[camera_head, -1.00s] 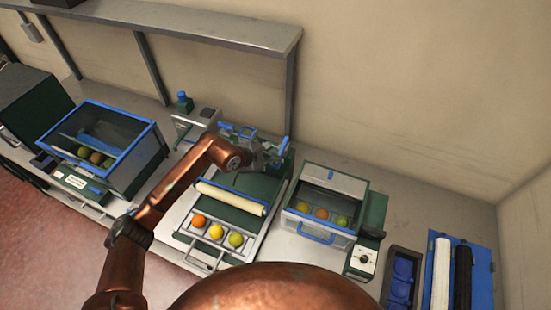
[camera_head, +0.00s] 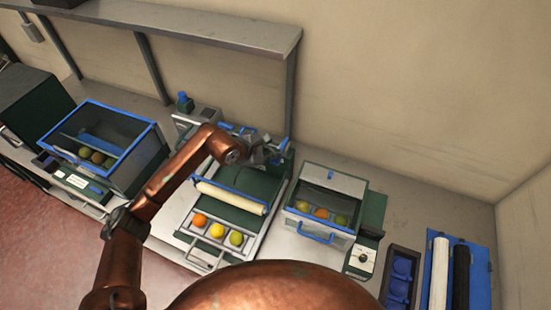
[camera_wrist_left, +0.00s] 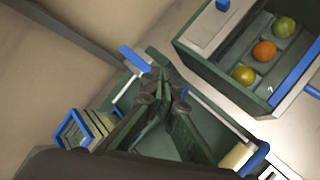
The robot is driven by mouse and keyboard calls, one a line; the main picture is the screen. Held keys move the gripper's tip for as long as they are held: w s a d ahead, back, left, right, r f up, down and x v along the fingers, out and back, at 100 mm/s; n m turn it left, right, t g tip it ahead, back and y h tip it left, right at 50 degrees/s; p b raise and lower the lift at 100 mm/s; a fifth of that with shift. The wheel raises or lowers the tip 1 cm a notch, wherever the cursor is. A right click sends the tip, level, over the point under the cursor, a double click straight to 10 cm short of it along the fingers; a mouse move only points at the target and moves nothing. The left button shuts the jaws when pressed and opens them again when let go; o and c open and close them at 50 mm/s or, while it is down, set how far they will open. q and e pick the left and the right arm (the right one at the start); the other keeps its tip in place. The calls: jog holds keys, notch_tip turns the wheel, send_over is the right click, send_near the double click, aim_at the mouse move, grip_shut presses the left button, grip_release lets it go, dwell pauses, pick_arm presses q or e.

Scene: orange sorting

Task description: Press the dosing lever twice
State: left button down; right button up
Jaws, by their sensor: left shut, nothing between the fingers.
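A blue-ended lever on a pale rod, which I take to be the dosing lever (camera_wrist_left: 135,60), shows in the left wrist view at the back of the middle machine. In the head view its blue end (camera_head: 285,144) shows small beside my gripper. My left gripper (camera_head: 274,153) is over the back of the green-bedded machine (camera_head: 262,188), close to the lever. In the left wrist view its dark fingers (camera_wrist_left: 166,88) are together and empty, just beside the blue end. I cannot tell whether they touch it. My right gripper is not in view.
A tray (camera_head: 206,244) holds orange, yellow and green fruit at the machine's front. A clear-lidded fruit box (camera_head: 317,236) stands right, a larger blue-rimmed case (camera_head: 84,165) left. A small blue-framed rack (camera_wrist_left: 72,130) is near the gripper. A shelf (camera_head: 200,22) overhangs the back.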

pick_arm(q)
jog(key=shift+r+p, duration=0.85)
jog(key=shift+r, duration=1.65)
